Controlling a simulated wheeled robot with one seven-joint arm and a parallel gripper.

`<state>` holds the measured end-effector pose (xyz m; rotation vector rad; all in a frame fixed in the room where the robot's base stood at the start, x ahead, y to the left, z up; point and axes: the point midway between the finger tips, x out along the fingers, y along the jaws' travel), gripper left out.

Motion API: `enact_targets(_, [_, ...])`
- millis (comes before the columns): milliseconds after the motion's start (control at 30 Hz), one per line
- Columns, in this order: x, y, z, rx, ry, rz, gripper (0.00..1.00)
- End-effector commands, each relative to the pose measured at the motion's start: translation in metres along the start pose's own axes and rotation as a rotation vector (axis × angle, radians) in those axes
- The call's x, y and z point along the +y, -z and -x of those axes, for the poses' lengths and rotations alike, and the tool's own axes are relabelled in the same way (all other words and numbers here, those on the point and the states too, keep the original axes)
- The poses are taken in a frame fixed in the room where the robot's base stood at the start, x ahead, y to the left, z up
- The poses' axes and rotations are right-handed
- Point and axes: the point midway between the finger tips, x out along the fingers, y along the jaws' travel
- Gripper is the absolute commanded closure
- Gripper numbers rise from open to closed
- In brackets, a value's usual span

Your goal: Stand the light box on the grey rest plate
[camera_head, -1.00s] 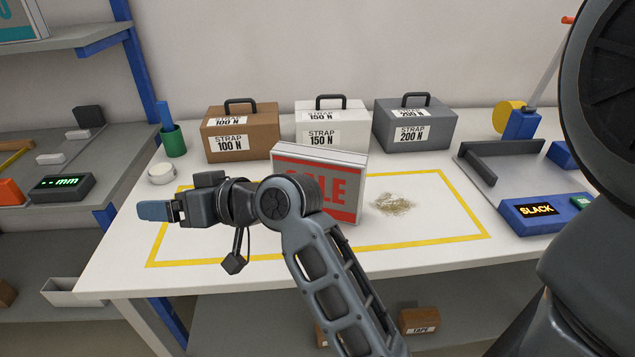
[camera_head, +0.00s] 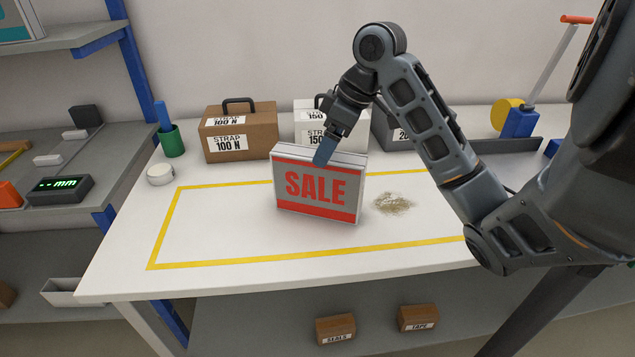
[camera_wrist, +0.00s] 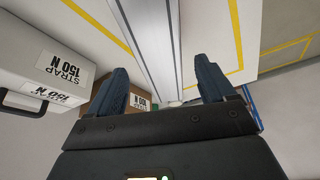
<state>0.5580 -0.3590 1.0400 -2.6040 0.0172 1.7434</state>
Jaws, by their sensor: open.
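The light box (camera_head: 318,190), a flat silver-edged panel with a red "SALE" face, stands upright on the white table inside the yellow outline. My gripper (camera_head: 323,152) is at its top edge, reaching down from above, with one blue finger overlapping the front face. In the wrist view my gripper (camera_wrist: 163,72) is open, and the silver edge of the light box (camera_wrist: 150,40) runs between the two fingers with gaps visible. A dark grey ledge (camera_head: 515,146) shows at the right; whether it belongs to the grey rest plate I cannot tell, as my arm hides most there.
A brown strap case (camera_head: 240,140) and a white one (camera_head: 305,120) stand behind the light box; a grey one (camera_head: 385,130) is partly hidden by my arm. Brownish debris (camera_head: 393,204) lies right of the box. A white round item (camera_head: 160,174) and green cup (camera_head: 171,140) are left.

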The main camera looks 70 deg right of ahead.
Motion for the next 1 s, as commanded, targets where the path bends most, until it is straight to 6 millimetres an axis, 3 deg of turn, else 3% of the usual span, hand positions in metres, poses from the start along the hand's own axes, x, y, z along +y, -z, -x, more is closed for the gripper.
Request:
enact_targets(600, [-0.001, 0.002, -0.069, 0.001, 0.001, -0.001, 0.17])
enact_targets(1000, [-0.001, 0.002, -0.073, 0.002, 0.000, 0.001, 0.17])
